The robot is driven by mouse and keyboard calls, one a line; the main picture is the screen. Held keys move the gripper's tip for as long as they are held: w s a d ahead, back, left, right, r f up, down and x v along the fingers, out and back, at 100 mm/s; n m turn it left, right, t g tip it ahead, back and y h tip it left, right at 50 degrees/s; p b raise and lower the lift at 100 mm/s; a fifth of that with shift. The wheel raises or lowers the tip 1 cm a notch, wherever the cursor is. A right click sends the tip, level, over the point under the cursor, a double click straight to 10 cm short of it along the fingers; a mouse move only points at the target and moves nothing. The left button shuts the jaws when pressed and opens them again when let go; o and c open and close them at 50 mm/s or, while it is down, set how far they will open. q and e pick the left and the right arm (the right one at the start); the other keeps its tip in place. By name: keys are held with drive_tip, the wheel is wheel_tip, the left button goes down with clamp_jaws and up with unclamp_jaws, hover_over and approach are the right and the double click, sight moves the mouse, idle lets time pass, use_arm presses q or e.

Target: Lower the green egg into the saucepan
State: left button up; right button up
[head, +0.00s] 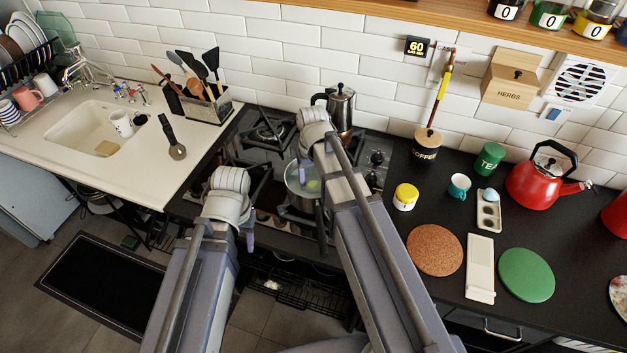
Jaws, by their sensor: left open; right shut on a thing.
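The saucepan (294,201) stands on the gas hob, partly hidden behind my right arm, with its handle toward the front. The green egg (313,186) shows within the pan's rim, at the tips of my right gripper (306,178). The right gripper is shut on the egg; its fingers are mostly hidden by the wrist. Whether the egg touches the pan's bottom cannot be told. My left gripper (250,241) is open and empty in front of the hob, left of the pan, with its fingers partly hidden.
A moka pot (341,110) stands behind my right wrist. A utensil holder (206,108) is left.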

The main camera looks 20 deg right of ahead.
drive_tip(key=o, duration=0.9)
drive_tip(key=shift+r, duration=0.15)
wheel_tip(320, 180, up, 8)
drive_tip(key=p, duration=0.8)
drive_tip(key=shift+f, duration=0.2)
drive_tip(key=s+a+n, duration=0.1)
drive_tip(key=s+a, duration=0.2)
drive_tip(key=s, duration=0.1)
drive_tip(key=s+a+n, duration=0.1)
drive_tip(key=s+a, duration=0.3)
drive_tip(key=s, duration=0.1)
drive_tip(key=s+a+n+h, duration=0.1)
drive_tip(key=s+a+n, duration=0.1)
drive_tip(key=s, duration=0.3)
drive_tip(key=shift+s+a, duration=0.25)
drive_tip(key=shift+a, duration=0.55)
